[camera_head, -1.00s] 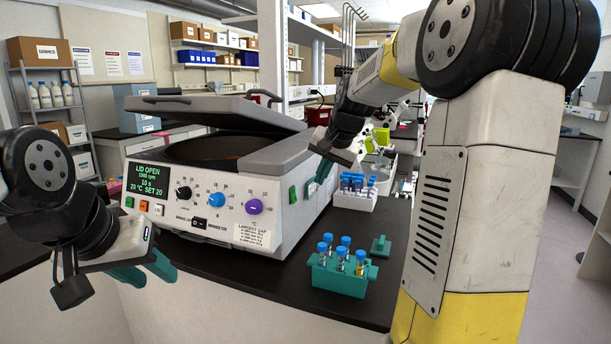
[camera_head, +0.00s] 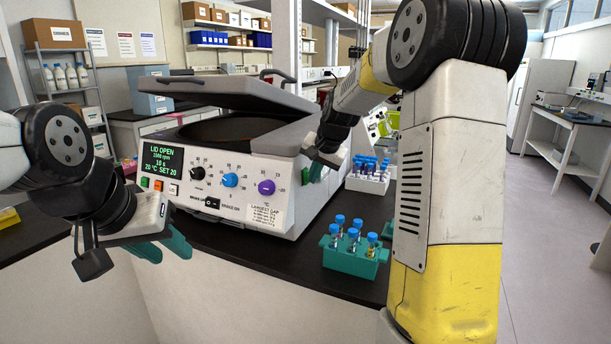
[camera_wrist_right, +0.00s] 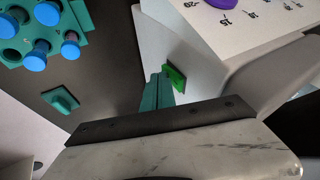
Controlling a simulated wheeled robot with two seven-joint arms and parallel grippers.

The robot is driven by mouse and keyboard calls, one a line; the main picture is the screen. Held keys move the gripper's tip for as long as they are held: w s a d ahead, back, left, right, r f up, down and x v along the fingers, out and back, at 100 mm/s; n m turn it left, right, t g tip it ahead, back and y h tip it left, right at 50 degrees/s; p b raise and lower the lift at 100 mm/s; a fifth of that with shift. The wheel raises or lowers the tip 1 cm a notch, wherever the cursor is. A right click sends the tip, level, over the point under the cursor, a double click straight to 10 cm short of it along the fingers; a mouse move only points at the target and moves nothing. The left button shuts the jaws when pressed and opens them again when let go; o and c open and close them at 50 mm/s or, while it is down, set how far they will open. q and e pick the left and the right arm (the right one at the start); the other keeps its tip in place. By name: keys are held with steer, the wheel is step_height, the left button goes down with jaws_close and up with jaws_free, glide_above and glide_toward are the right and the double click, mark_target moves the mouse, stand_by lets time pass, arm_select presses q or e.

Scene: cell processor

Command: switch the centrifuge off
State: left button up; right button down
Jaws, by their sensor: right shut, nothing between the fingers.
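The centrifuge (camera_head: 262,137) stands on the dark bench with its lid (camera_head: 200,93) raised. Its lit green display (camera_head: 163,160) reads LID OPEN. A green rocker switch (camera_head: 305,176) is on its right side wall, and it also shows in the right wrist view (camera_wrist_right: 175,78). My right gripper (camera_head: 317,171) is beside that switch; in the wrist view its shut, empty fingers (camera_wrist_right: 157,76) point at the wall just left of the switch. Whether they touch it I cannot tell. My left gripper (camera_head: 168,250) is open and empty in front of the centrifuge's lower left.
A teal rack (camera_head: 350,262) with blue-capped tubes stands on the bench right of the centrifuge. A white rack (camera_head: 367,184) of capped tubes is behind it. A small teal piece (camera_wrist_right: 61,100) lies near the teal rack. The aisle floor at right is clear.

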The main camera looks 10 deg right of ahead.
steer(key=shift+w+a+f, duration=0.15)
steer(key=shift+a+f, duration=0.05)
steer(key=shift+r, duration=0.1)
steer(key=shift+r, duration=0.75)
steer(key=s+d+r, duration=0.4)
steer(key=s+r, duration=0.3)
steer(key=r, duration=0.2)
steer(key=shift+s+d+r, duration=0.15)
steer(key=shift+d+r, duration=0.15)
steer(key=shift+d, duration=0.1)
